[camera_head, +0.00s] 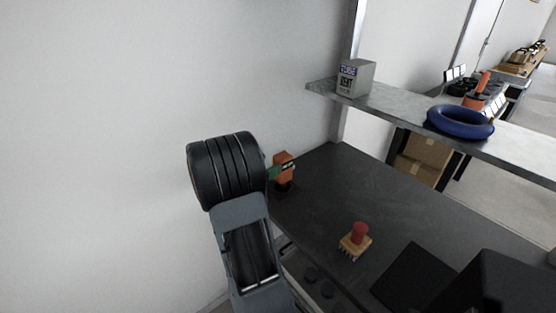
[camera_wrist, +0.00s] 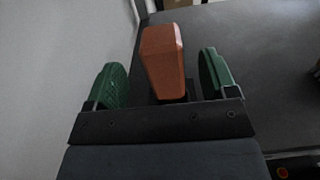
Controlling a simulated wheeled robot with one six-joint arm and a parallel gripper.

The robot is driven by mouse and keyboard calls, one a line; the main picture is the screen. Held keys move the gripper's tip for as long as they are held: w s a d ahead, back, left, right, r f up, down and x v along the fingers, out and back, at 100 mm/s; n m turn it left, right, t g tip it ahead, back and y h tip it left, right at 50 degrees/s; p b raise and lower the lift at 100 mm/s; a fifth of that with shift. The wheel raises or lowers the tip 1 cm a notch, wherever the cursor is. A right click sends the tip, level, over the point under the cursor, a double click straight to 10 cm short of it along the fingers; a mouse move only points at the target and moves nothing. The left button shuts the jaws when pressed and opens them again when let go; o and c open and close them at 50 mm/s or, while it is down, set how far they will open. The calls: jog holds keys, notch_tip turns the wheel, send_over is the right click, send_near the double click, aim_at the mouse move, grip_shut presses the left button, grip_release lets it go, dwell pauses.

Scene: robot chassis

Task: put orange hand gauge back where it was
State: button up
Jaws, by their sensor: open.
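The orange hand gauge (camera_head: 285,163), with a black patch near its top, stands upright on the dark tabletop (camera_head: 330,190) near the wall. Its lower end is dark. My gripper (camera_head: 273,172) is beside it, with a green finger showing at its left. In the wrist view, the orange block of the gauge (camera_wrist: 163,62) stands between the two green fingers of my gripper (camera_wrist: 161,78). The fingers are open, with a gap on each side of the gauge. Its lower part is hidden behind the gripper's dark bar.
A brush with a red knob (camera_head: 356,240) lies on the tabletop. The grey shelf (camera_head: 400,106) above carries a grey box (camera_head: 355,78) and a blue ring (camera_head: 460,122). Black objects occupy the front right. The middle of the tabletop is clear.

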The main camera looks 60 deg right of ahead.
jog(key=s+a+f+m+t+y, duration=0.1)
jog(key=a+m+t+y, duration=0.3)
jog(key=a, duration=1.4)
jog(key=s+a+f+m+t+y, duration=0.1)
jog(key=a+m+t+y, duration=0.3)
jog(key=a+m+y, duration=0.6)
jog(key=a+y, duration=0.3)
jog(key=a, duration=0.6)
jog(key=shift+s+m+t, duration=0.3)
